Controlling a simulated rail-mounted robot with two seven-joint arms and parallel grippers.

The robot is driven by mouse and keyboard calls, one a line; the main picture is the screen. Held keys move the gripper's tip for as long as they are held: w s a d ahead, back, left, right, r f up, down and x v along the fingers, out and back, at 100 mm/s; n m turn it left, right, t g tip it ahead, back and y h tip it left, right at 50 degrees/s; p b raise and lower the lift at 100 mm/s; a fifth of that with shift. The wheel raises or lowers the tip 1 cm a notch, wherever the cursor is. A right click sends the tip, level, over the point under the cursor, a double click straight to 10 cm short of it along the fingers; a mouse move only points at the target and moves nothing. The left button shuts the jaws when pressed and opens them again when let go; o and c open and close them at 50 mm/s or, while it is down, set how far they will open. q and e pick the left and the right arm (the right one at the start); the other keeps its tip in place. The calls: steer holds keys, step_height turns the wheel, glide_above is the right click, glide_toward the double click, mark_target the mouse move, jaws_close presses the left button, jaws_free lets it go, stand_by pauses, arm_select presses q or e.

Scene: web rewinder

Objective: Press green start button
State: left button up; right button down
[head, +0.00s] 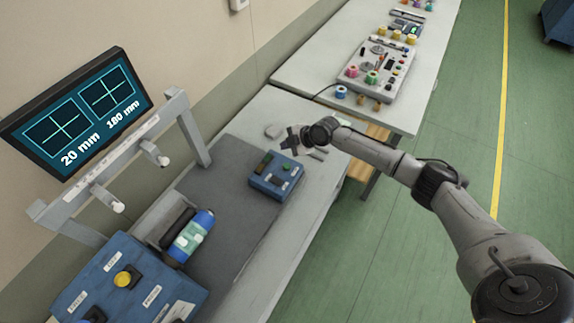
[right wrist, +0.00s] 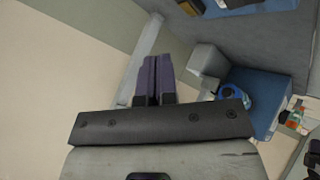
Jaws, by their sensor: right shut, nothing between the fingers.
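A small blue control box (head: 262,185) lies on the grey mat in the middle of the head view. Small dark and greenish parts (head: 286,167) sit on its top; I cannot tell whether one is the green start button. My right gripper (head: 286,141) is just beyond this box in the head view, near the bench's wall side. In the right wrist view its two dark fingers (right wrist: 153,70) are together and hold nothing. A larger blue panel (head: 95,285) with a yellow button (head: 124,279) stands at bottom left. My left gripper is out of view.
A monitor (head: 78,112) on a grey frame (head: 190,130) stands over the bench at left. A second table (head: 300,75) with a board of coloured knobs (head: 378,70) is behind. Green floor at right is open.

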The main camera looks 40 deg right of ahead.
stand_by(0.3)
steer(key=shift+f, duration=0.15)
steer(key=b, duration=0.5)
glide_above(287, 167)
step_height(287, 167, down, 8)
steer(key=shift+w+r, duration=0.1)
steer(key=shift+r, duration=0.05)
steer(key=shift+f+b, duration=0.45)
steer(key=shift+b, duration=0.25)
stand_by(1.0)
steer(key=shift+f, duration=0.1)
steer(key=shift+f+b, duration=0.3)
steer(key=shift+b, duration=0.3)
